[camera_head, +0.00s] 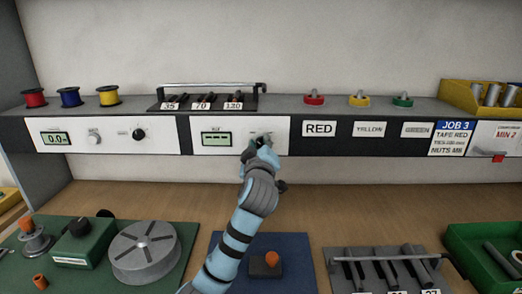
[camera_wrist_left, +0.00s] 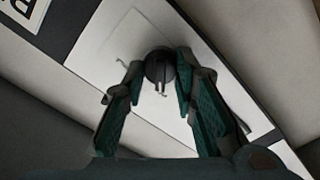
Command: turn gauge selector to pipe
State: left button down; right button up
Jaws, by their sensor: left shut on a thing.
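The gauge selector is a round dark knob (camera_wrist_left: 159,66) on a white panel (camera_head: 197,136), right of a small green display (camera_head: 216,139) showing dashes. My left gripper (camera_head: 259,152) is up against this panel in the head view and hides most of the knob there. In the left wrist view my left gripper's fingers (camera_wrist_left: 157,72) stand on both sides of the knob, shut on it. A light pointer mark shows at the knob's lower edge in that view. The position labels around it are too small to read. My right gripper is in neither view.
Left of this panel is another panel with a display (camera_head: 55,138) and a black knob (camera_head: 138,134). Spools and a rack (camera_head: 205,100) stand on the shelf above. On the bench below are a green mat with a grey disc (camera_head: 145,252), a blue mat (camera_head: 292,247) and another rack (camera_head: 385,270).

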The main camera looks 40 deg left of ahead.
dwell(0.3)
pick_arm(q)
jog(key=c, duration=1.3)
grip_release()
jog(key=v, duration=1.2)
